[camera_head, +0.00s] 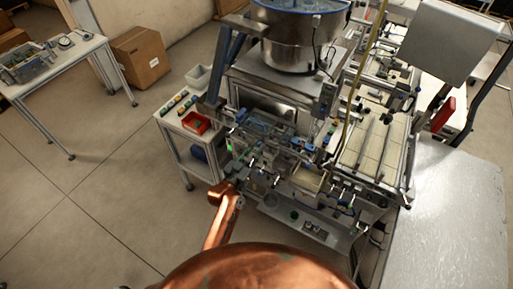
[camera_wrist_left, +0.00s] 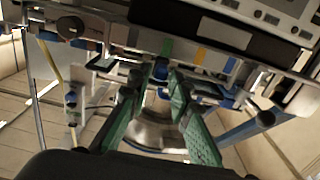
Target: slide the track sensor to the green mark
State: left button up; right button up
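My left arm reaches in from below in the head view, and its gripper (camera_head: 244,172) is at the front left of the machine. In the left wrist view the two green finger pads of this gripper (camera_wrist_left: 156,76) stand apart. A small blue and grey part, perhaps the track sensor (camera_wrist_left: 160,70), shows between the fingertips; I cannot tell whether they touch it. Yellow and blue marks are farther right. My right gripper is not in view.
The machine's rails and clamps crowd around the left gripper. A steel bowl (camera_head: 298,38) stands at the back. A side table with a red bin (camera_head: 196,123) is to the left. A cardboard box (camera_head: 140,57) is on the floor. Open floor lies at the lower left.

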pick_arm(q)
jog(key=v, duration=1.2)
jog(key=shift+w, duration=0.1)
